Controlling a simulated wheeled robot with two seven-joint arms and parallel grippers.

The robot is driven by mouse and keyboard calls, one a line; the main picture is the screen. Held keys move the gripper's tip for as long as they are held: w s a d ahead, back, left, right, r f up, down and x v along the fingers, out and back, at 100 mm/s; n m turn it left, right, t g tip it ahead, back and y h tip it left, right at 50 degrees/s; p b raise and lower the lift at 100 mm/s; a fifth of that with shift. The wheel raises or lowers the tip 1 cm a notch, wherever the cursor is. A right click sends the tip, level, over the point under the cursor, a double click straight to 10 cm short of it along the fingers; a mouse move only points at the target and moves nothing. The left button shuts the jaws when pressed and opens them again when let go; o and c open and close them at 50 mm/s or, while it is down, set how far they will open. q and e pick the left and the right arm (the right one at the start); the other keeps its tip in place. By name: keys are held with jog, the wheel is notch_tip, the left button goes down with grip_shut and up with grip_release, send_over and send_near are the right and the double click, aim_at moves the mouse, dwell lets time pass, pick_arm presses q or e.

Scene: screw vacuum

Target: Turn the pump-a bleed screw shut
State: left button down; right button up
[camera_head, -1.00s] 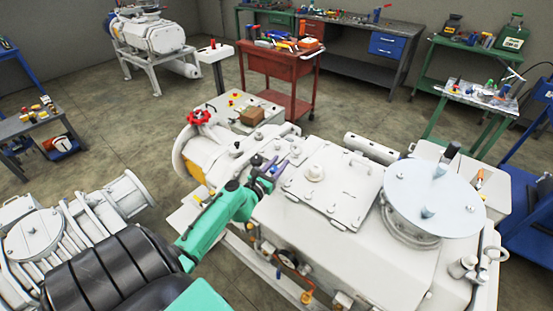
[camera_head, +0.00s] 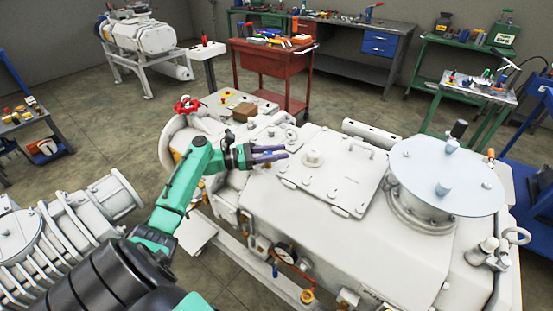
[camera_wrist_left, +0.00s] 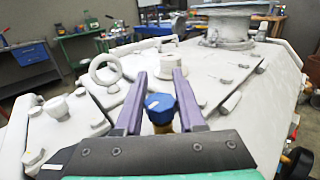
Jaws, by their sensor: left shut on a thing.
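A blue-capped screw with a brass-coloured lower part (camera_wrist_left: 160,108) stands between the two purple fingers of my left gripper (camera_wrist_left: 165,95) in the left wrist view. The gripper is shut on it. In the head view my left gripper (camera_head: 270,153) lies low over the left half of the big white pump (camera_head: 400,262), its fingers pointing right, beside a hatch plate. The screw is hard to make out there. The screw's lower end is hidden behind the gripper body, so I cannot tell whether it sits in a hole. My right gripper is not in view.
A round grey disc (camera_head: 440,178) tops the pump's right part. A lifting ring (camera_wrist_left: 105,70) stands close left of the fingers. A red handwheel (camera_head: 187,105) is at the pump's far left end. A red tool cart (camera_head: 270,70) and workbenches stand behind.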

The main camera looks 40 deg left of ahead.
pick_arm(q)
jog(key=shift+d+m+g+h+b, duration=0.1)
jog(key=shift+m+g+h+b, duration=0.3)
jog(key=shift+h, duration=0.1)
jog(key=shift+s, duration=0.1)
jog(key=c, duration=0.6)
grip_release()
jog(key=shift+o, duration=0.5)
jog(key=shift+d, duration=0.15)
jog(key=b+v, duration=0.2)
jog(key=v, duration=1.2)
jog(key=shift+a+b, duration=0.3)
